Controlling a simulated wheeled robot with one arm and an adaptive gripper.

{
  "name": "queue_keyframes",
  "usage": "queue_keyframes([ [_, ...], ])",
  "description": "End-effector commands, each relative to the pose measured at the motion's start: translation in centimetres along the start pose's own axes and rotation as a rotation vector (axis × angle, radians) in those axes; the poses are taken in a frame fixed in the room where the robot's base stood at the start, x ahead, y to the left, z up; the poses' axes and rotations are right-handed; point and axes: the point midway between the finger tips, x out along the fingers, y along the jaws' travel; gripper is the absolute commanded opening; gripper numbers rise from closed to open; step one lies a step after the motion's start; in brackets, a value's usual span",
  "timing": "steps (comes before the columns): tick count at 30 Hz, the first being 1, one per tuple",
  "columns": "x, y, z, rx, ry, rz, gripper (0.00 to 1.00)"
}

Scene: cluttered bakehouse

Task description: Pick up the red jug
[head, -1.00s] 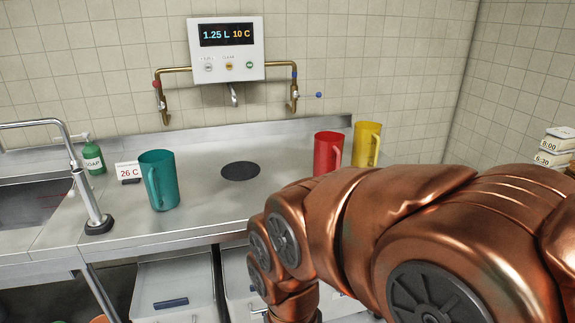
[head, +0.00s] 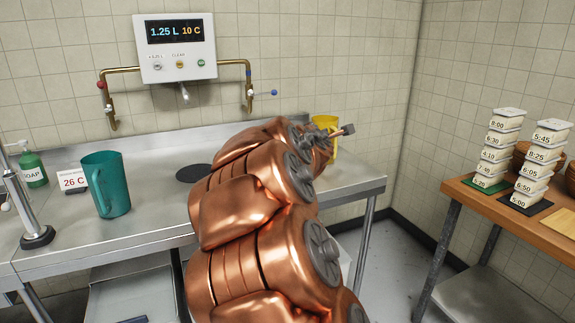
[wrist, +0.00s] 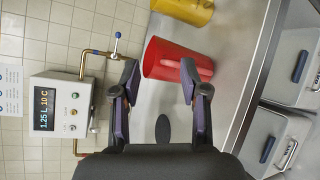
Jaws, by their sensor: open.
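The red jug (wrist: 176,61) lies just ahead of my gripper (wrist: 160,76) in the wrist view, which is turned on its side. My gripper is open and empty, with its fingertips spread near the jug's closer end. Whether the jug is between the fingers or just beyond them I cannot tell. In the head view my arm hides the red jug, and only part of my gripper (head: 340,131) shows beyond the arm, in front of the yellow jug (head: 328,124).
A teal jug (head: 107,186) stands on the steel counter (head: 150,219) at left, by a 26 C sign (head: 72,180). A dispenser (head: 176,50) with brass pipes hangs above. A wooden table (head: 466,189) with stacked labelled tubs stands at right. Floor shows between counter and table.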

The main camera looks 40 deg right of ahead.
Motion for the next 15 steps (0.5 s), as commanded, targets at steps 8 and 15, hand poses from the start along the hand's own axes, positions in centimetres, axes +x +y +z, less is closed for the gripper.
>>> queue_keyframes([
  [8, 7.5, -0.6, -0.6, -0.527, 0.063, 0.272, 0.45],
  [15, 10.5, -3.3, -3.3, -0.856, 0.146, 0.478, 0.45],
])
